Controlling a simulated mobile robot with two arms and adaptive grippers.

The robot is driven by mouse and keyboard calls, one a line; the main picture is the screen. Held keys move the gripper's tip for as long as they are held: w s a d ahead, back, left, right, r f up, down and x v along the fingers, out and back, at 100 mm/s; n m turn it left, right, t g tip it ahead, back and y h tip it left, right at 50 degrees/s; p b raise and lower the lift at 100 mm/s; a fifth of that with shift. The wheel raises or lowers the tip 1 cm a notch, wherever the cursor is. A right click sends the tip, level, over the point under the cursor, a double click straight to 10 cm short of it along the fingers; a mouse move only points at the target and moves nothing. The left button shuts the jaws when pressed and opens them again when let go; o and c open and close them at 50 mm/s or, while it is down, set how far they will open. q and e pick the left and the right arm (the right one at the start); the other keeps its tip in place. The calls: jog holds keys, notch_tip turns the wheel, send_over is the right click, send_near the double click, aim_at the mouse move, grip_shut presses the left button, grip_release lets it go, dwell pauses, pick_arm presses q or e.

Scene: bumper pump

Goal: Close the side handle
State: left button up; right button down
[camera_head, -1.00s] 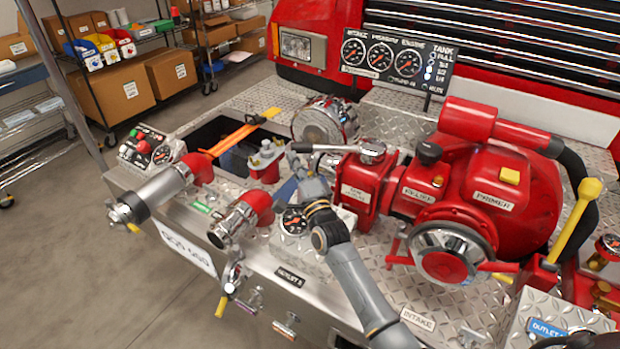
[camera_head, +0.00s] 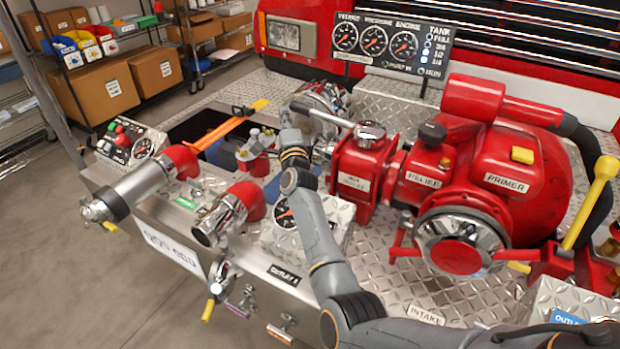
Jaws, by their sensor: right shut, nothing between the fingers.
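The side handle (camera_head: 323,115) is a silver lever with a dark tip, attached near the top of the red valve box (camera_head: 358,165). It reaches left from the box, with its free end tilted toward the back. My right gripper (camera_head: 287,124) is shut and empty, beside and just below the handle's free end. I cannot tell whether it touches the handle. My wrist hides part of the deck behind it. My left gripper is out of view.
The red pump (camera_head: 500,165) fills the right side. A gauge panel (camera_head: 390,48) stands behind. Silver outlet pipes (camera_head: 140,190) and a small gauge (camera_head: 285,212) lie left and in front. An open bay with orange straps (camera_head: 225,132) is at the left.

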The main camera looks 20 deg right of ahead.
aim_at(292, 110)
jog(key=w+d+b, duration=0.3)
jog(key=shift+d+f, duration=0.15)
jog(key=shift+f, duration=0.05)
jog(key=shift+w+d+r+b, duration=0.2)
jog(key=shift+w+d+b, duration=0.35)
jog(key=shift+d+b, duration=0.15)
